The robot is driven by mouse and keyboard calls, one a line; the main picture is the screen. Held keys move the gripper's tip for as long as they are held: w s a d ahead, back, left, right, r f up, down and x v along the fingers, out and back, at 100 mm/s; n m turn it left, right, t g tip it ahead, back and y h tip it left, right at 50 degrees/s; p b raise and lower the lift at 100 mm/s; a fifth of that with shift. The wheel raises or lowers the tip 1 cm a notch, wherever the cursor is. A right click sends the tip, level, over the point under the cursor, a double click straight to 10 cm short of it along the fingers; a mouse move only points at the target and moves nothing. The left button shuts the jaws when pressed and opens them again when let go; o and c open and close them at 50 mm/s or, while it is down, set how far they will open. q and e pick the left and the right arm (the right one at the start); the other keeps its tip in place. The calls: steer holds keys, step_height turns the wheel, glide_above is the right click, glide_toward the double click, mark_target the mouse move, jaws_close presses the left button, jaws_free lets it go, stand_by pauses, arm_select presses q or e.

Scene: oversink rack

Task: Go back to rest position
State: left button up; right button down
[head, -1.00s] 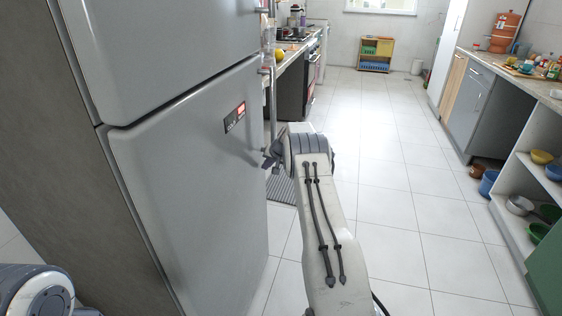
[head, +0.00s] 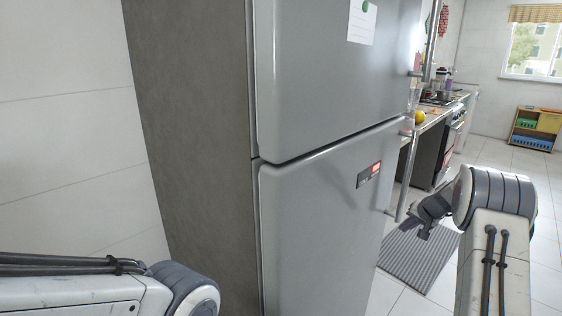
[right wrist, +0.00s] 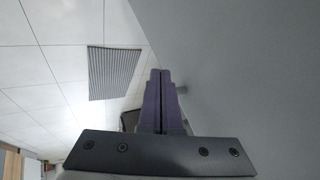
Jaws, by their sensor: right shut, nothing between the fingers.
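My right gripper (head: 428,216) is to the right of the grey fridge's lower door, close to the vertical handle (head: 406,178). In the right wrist view its two fingers (right wrist: 161,90) are together with nothing between them. The fridge (head: 325,215) stands in the middle of the head view with both doors closed. My left arm shows at the lower left, in front of the fridge's dark side panel and the wall. Its gripper is outside the picture.
A striped grey mat (head: 418,256) lies on the tiled floor beyond my right gripper. A counter (head: 430,122) with a stove stands past the fridge. A small yellow shelf (head: 536,127) is far back on the right. The fridge is close in front.

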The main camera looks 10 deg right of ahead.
steer(key=s+a+r+n+g, duration=0.1)
steer(key=s+a+n, duration=0.1)
steer(key=s+a, duration=0.5)
steer(key=s+a+r+n+g, duration=0.1)
steer(key=s+a+n+g, duration=0.15)
steer(key=a, duration=0.95)
steer(key=s+a+n, duration=0.1)
steer(key=s+a, duration=0.3)
steer(key=s, duration=0.3)
steer(key=s+a+f+n, duration=0.1)
steer(key=s+a+n, duration=0.15)
steer(key=s, duration=0.45)
steer(key=s+a+n, duration=0.1)
steer(key=s+a, duration=0.4)
steer(key=s, duration=0.1)
steer(key=s+a+r+n+g, duration=0.25)
steer(key=s+a, duration=0.25)
steer(key=a, duration=0.3)
steer(key=s+a+r+n+g, duration=0.1)
steer(key=s+a+r+n, duration=0.35)
steer(key=s, duration=0.45)
step_height(320, 180, up, 15)
steer(key=p, duration=1.6)
steer(key=shift+w+f+y, duration=0.15)
steer(key=shift+w+y, duration=0.15)
steer(key=shift+a, duration=0.1)
